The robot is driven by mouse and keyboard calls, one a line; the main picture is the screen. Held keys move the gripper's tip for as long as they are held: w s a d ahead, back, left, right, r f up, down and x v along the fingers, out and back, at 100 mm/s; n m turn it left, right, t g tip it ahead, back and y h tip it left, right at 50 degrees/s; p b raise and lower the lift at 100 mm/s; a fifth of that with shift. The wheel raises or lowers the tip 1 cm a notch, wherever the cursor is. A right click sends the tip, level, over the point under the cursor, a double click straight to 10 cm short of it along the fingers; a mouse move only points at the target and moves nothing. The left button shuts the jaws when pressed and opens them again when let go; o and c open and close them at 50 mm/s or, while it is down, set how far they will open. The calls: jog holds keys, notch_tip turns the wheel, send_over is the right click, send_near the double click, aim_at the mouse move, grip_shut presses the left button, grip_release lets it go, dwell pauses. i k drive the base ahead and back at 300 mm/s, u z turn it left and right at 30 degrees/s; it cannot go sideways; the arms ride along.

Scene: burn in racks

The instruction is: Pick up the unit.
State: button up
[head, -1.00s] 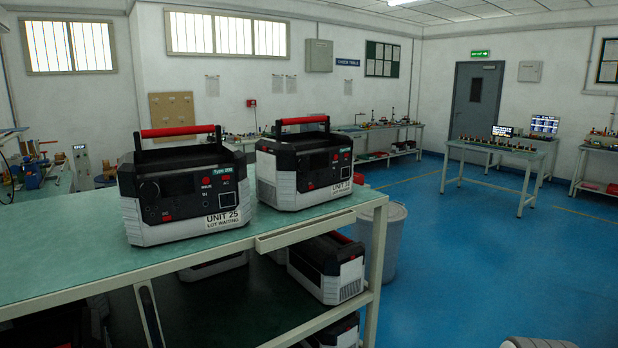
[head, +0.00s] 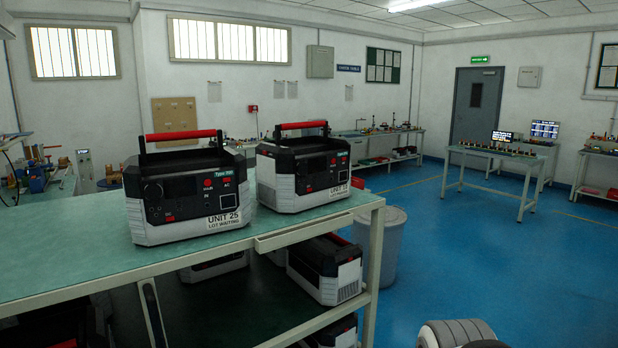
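A black and white unit (head: 189,196) with a red-topped carry handle stands upright on the green top of the rack (head: 60,262). Its front label reads "UNIT 25, LOT WAITING". A second similar unit (head: 303,172) stands behind it to the right, also with a red handle; its label is too small to read surely. The two stand close together. Nothing holds either unit. My gripper is not in view. A ribbed white and black rounded part, probably of my arm, shows at the bottom edge right of centre, well away from the units.
More units (head: 326,268) stand on the shelf below, partly hidden by the rack's top and frame. A grey bin (head: 384,250) stands behind the rack's right post. Blue floor (head: 470,260) is open to the right. Workbenches line the far wall.

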aim_at(299, 175)
jog(key=i, duration=0.95)
